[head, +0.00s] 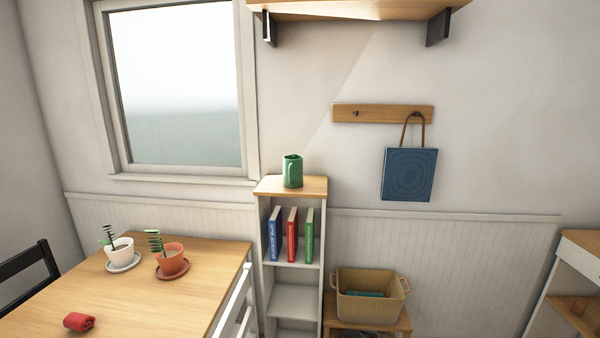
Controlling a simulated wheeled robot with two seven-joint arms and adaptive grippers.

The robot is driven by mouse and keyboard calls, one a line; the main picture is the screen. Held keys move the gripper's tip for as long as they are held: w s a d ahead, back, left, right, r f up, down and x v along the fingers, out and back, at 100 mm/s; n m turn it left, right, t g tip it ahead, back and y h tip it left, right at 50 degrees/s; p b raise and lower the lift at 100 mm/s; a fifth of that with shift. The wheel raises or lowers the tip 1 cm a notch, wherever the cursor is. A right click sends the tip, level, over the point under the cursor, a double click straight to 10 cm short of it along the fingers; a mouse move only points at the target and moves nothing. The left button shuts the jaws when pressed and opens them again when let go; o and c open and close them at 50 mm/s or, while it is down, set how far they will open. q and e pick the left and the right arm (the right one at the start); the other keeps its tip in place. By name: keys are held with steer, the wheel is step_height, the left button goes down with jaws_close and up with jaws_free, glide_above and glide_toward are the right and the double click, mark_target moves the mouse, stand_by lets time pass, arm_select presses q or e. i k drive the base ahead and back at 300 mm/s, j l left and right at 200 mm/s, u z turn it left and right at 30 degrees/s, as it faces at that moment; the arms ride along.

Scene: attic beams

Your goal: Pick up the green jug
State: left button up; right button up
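The green jug (294,172) stands upright on the wooden top of a narrow white bookshelf (318,187) against the wall. Nothing touches the jug apart from the shelf top. Neither of my grippers shows in the head view.
A wicker basket (370,308) sits right of the bookshelf. A blue bag (409,174) hangs from a rail. A wall shelf (350,8) is overhead.

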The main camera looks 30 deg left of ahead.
mark_target(292, 163)
steer(key=i+l+u, duration=0.1)
steer(key=i+u, duration=0.25)
steer(key=i, duration=0.75)
steer(key=u, duration=0.4)
